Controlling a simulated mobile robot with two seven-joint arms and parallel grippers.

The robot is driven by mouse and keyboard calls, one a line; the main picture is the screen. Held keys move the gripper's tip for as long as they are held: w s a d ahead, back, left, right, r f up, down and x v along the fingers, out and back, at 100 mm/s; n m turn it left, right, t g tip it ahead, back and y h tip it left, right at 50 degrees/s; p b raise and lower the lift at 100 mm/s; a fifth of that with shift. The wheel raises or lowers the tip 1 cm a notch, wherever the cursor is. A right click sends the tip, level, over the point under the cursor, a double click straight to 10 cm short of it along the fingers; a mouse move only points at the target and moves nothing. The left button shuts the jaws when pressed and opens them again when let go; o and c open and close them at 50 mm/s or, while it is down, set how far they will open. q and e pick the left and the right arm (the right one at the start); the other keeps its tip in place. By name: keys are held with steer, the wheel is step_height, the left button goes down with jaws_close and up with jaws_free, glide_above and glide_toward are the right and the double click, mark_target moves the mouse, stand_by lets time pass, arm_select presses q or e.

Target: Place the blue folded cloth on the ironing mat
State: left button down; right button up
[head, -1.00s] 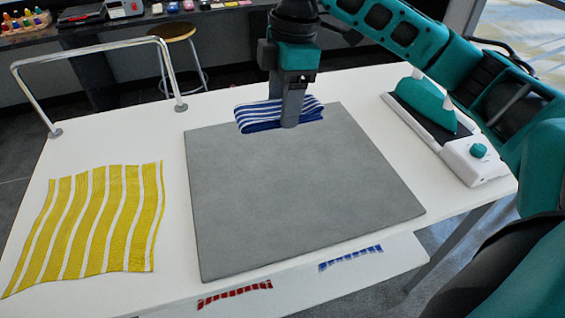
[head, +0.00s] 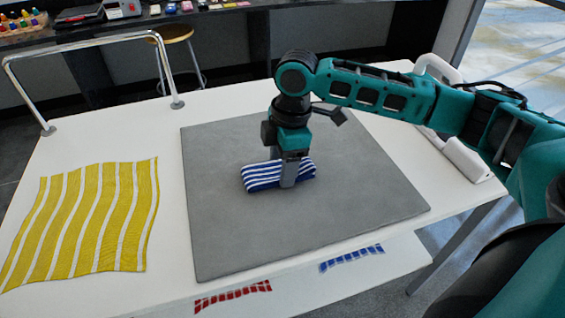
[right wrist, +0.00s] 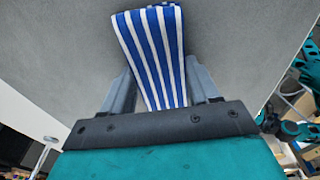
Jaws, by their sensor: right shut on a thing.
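The blue folded cloth (head: 262,177), striped blue and white, is over the middle of the grey ironing mat (head: 330,225) in the head view. My right gripper (head: 288,182) points down and is shut on the cloth. In the right wrist view the cloth (right wrist: 152,50) shows between the fingers of my right gripper (right wrist: 160,88), with grey mat behind it. I cannot tell whether the cloth touches the mat or hangs just above it. My left gripper is not in view.
A yellow striped cloth (head: 85,220) lies flat on the white table (head: 160,120) at left. A metal rail (head: 90,45) stands at the far left edge. A white iron stand (head: 465,158) at right is mostly hidden behind my right arm. Much of the mat is bare.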

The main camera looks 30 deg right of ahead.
steer(key=o, duration=1)
steer(key=r, duration=0.4)
steer(key=d+r+p, duration=0.1)
steer(key=r, duration=0.3)
steer(key=r+p, duration=0.1)
steer(key=r, duration=0.3)
steer(key=shift+s+d+r, duration=0.1)
steer(key=shift+s+d, duration=0.1)
